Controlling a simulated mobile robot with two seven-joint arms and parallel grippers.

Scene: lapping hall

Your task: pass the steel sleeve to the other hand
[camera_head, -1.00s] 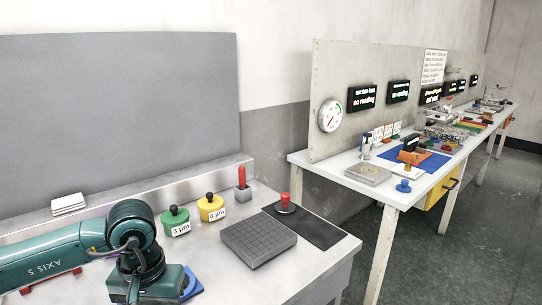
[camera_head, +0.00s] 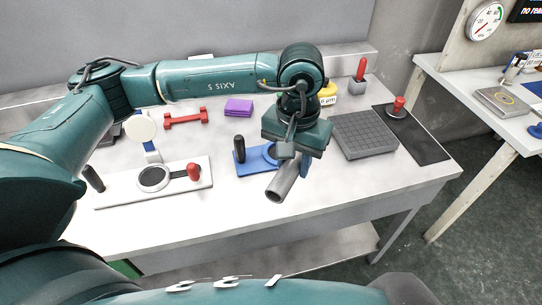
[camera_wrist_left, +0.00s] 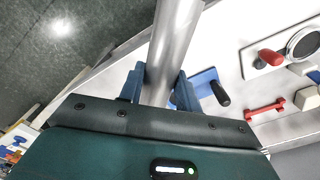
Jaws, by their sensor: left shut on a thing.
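The steel sleeve (camera_head: 282,184) is a plain grey metal tube. My left gripper (camera_head: 294,163) is shut on it over the front part of the bench and points downward. The sleeve sticks out from the jaws toward the bench's front edge, tilted. In the left wrist view the sleeve (camera_wrist_left: 173,45) runs between the two blue fingers of the left gripper (camera_wrist_left: 159,88) and out past the top of the picture. Its other end is hidden behind the gripper body. My right gripper is not in view.
A blue fixture with a black handle (camera_head: 239,149) lies beside the sleeve. A grey grooved block (camera_head: 364,135) and a dark mat (camera_head: 425,145) are to the right. A white board (camera_head: 125,195) with a red knob is to the left. The bench front is clear.

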